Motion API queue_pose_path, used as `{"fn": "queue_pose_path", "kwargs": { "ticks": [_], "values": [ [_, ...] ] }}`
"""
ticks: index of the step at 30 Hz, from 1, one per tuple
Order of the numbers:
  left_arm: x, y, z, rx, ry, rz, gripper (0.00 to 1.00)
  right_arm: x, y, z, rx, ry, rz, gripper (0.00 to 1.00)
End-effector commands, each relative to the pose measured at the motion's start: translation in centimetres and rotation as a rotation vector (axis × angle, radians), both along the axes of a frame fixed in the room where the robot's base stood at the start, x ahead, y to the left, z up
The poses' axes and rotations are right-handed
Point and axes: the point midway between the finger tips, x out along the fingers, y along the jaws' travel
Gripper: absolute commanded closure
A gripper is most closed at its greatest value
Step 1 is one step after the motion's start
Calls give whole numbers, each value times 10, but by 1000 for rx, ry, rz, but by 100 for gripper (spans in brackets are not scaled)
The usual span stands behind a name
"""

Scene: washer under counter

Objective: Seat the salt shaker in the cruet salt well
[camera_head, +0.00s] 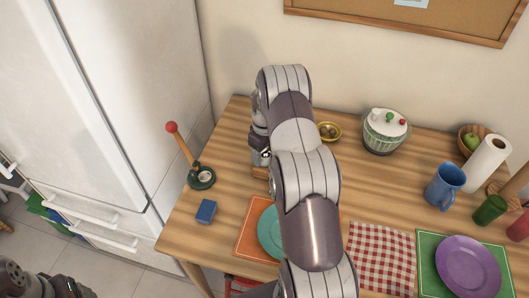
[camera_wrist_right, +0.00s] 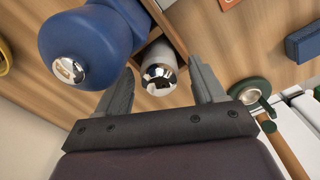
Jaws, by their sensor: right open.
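In the right wrist view the salt shaker (camera_wrist_right: 158,77), pale with a shiny metal cap, is between the two fingers of my right gripper (camera_wrist_right: 161,66). The fingers are open, with gaps on both sides of the cap. The shaker stands within the wooden walls of the cruet (camera_wrist_right: 172,22); its base is hidden, so I cannot tell how deep it sits. In the head view a small part of the cruet (camera_head: 260,173) shows beside my right arm, which hides most of the gripper and shaker. My left gripper's fingers do not show.
A blue rounded object with a metal cap (camera_wrist_right: 85,50) is close beside the left finger. A blue block (camera_head: 206,211) and a dark green stand with a red-tipped handle (camera_head: 201,178) are at the table's left. A gold bowl (camera_head: 330,131) is behind; a teal plate (camera_head: 268,232) is in front.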

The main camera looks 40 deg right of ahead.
Motion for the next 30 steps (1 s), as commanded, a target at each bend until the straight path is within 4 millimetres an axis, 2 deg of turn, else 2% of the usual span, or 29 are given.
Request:
{"fn": "queue_pose_path", "kwargs": {
  "ticks": [12, 15, 17, 20, 21, 23, 24, 27, 30],
  "values": [
    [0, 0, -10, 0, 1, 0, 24, 1, 0, 101, -2, -5, 0, 32],
    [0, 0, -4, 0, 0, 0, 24, 1, 0, 114, -2, -2, 0, 32],
    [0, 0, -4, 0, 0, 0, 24, -1, 9, 120, -2, -5, -1, 32],
    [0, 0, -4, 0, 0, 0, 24, -15, 58, 135, -8, -23, -21, 32],
    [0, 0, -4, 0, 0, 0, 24, -28, 88, 140, -8, -34, -37, 32],
    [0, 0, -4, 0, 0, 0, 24, -56, 131, 147, -9, -57, -66, 32],
    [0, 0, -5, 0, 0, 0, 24, -78, 156, 150, -7, -71, -85, 32],
    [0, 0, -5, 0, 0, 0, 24, -134, 201, 150, 3, -101, -129, 32],
    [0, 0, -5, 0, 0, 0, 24, -176, 223, 147, 13, -118, -162, 32]
  ]
}}
